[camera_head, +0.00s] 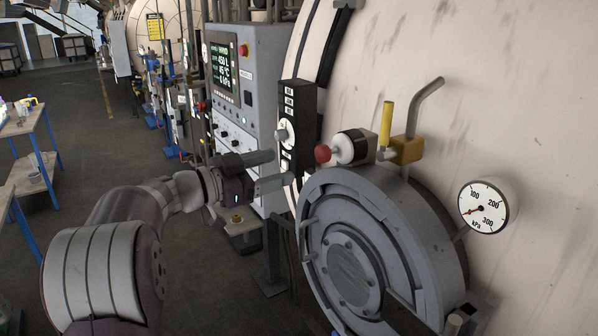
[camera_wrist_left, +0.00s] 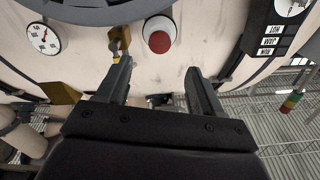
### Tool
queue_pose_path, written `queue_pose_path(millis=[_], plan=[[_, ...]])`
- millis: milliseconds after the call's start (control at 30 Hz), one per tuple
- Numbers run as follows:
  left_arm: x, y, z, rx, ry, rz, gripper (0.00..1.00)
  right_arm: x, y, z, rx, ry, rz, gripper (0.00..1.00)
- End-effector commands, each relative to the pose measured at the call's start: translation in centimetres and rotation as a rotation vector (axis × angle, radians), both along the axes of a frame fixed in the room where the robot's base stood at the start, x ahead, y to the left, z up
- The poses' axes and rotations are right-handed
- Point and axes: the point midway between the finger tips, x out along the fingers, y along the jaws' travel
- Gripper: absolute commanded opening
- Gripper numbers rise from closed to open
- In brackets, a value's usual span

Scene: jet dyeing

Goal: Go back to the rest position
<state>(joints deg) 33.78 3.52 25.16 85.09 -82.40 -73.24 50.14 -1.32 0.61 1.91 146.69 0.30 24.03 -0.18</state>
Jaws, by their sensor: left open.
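My left arm comes in from the left in the head view. Its gripper (camera_head: 283,168) is open, with nothing between the fingers. It is in front of the machine, just left of the red knob (camera_head: 322,153) and below the black selector panel (camera_head: 298,98). In the left wrist view the two fingers (camera_wrist_left: 157,72) are spread apart, and the red knob (camera_wrist_left: 159,42) shows beyond them, between the tips. The gripper appears apart from the knob. My right gripper is in neither view.
The round grey hatch (camera_head: 350,275) stands out close below and right of the gripper. A yellow-handled valve (camera_head: 387,122) and a pressure gauge (camera_head: 482,208) are to the right. A grey control cabinet (camera_head: 262,80) is behind.

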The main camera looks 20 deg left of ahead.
Motion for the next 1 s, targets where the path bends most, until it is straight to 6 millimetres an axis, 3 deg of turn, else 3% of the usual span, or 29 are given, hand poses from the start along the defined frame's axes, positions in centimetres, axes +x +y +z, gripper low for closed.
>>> queue_pose_path(millis=[200, 667, 767, 867, 900, 967, 1000], plan=[[-1.5, 1.1, 0.0, -0.001, 0.000, 0.000, 0.67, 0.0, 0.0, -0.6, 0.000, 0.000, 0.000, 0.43], [-1.4, 1.2, 0.0, 0.017, -0.011, 0.004, 0.67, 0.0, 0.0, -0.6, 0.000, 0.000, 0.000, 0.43], [0.4, 4.2, -0.8, 0.094, -0.040, 0.180, 0.67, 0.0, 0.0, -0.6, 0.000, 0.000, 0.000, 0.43], [1.5, 10.8, -5.0, 0.118, 0.061, 0.579, 0.67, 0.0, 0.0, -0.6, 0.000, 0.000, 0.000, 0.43], [0.8, 12.4, -8.4, 0.124, 0.181, 0.734, 0.67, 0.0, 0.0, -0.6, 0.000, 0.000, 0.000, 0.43], [-1.6, 12.6, -14.2, 0.135, 0.409, 0.893, 0.67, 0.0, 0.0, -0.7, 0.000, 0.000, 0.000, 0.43], [-3.7, 11.7, -17.7, 0.145, 0.565, 0.948, 0.67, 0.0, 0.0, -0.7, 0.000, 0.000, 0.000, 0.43]])
